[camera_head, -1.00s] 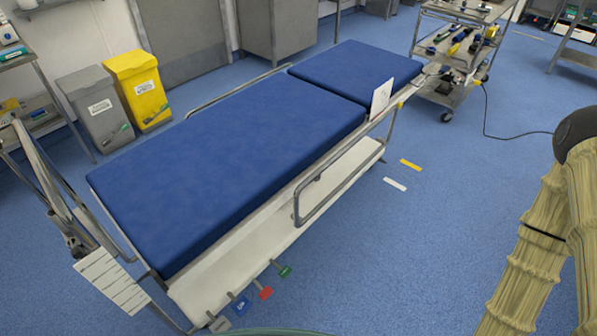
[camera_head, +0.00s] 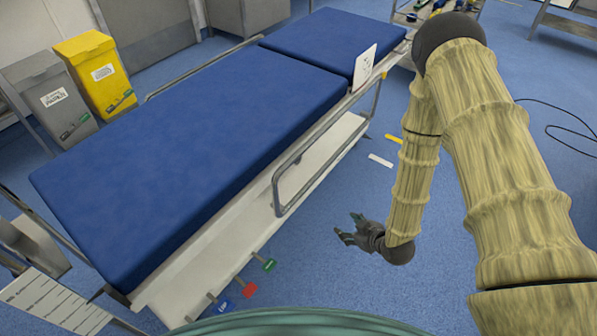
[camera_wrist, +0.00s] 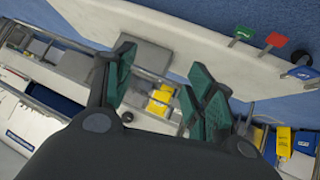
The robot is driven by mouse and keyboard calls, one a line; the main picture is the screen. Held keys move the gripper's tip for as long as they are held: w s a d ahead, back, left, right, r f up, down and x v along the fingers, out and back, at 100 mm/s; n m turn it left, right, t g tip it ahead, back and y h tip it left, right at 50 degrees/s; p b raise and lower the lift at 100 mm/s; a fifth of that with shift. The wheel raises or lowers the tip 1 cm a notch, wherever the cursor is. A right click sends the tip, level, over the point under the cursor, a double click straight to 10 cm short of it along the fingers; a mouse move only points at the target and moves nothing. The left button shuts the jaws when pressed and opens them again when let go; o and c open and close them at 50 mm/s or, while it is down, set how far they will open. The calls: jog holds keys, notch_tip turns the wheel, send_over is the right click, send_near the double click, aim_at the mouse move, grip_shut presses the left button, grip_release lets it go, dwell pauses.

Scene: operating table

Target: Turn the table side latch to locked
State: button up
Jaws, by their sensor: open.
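The operating table with its blue mattress (camera_head: 190,150) fills the middle of the head view. Its near side has a metal rail (camera_head: 278,190) above a white lower panel (camera_head: 215,245). I cannot clearly pick out the side latch; a small yellow piece shows on the side near the far end, by a white card (camera_head: 364,68). My gripper (camera_head: 352,232) is open and empty, out over the floor to the right of the rail, apart from the table. In the wrist view its green fingers (camera_wrist: 163,78) are spread with nothing between them.
Green (camera_head: 269,265), red (camera_head: 249,290) and blue (camera_head: 225,305) pedals stick out below the table's near end. A yellow bin (camera_head: 97,75) and a grey bin (camera_head: 52,98) stand at left. A yellow strip and a white strip (camera_head: 380,160) lie on open floor.

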jog(key=w+a+r+n+t+y+b, duration=0.1)
jog(key=w+a+n+y+b, duration=0.15)
jog(key=w, duration=0.25)
jog(key=w+a+r+n+t+y+b, duration=0.1)
jog(key=w+n, duration=0.2)
jog(key=w, duration=0.1)
jog(key=n+y+b, duration=0.3)
jog(key=n+y, duration=0.3)
send_near(299, 160)
jog(key=x, duration=0.9)
jog(key=shift+a+b, duration=0.2)
jog(key=shift+b, duration=0.15)
jog(key=c, duration=1)
